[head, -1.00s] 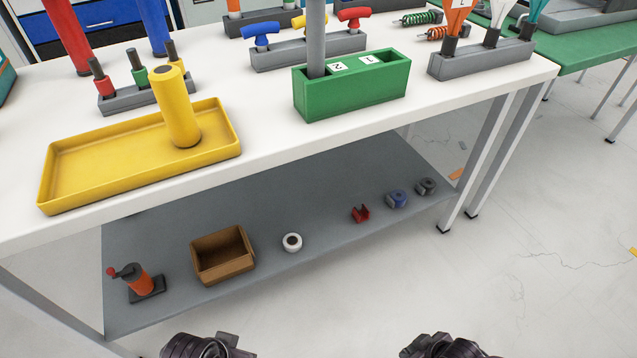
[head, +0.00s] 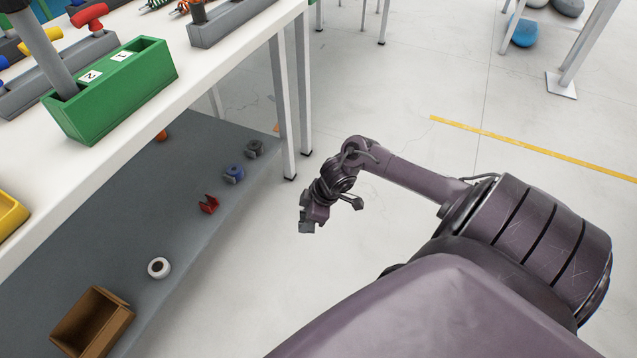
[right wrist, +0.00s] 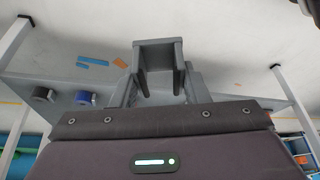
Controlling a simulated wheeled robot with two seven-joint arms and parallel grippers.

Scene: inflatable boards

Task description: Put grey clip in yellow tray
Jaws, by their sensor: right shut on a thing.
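My right gripper (head: 313,213) is out over the floor, to the right of the white table, and is shut on the grey clip (head: 307,227). In the right wrist view the grey clip (right wrist: 160,55) is a U-shaped piece with its open side down, between the fingers (right wrist: 158,88). The yellow tray (head: 10,217) sits on the table top, and only its right end shows at the left edge of the head view. My left gripper is not in view.
A green box (head: 112,100) stands near the table's front edge. The lower shelf holds a red clip (head: 209,204), a blue piece (head: 234,174), a grey piece (head: 254,148), a white roll (head: 159,268) and a brown bin (head: 92,322). A table leg (head: 283,110) stands close to my gripper.

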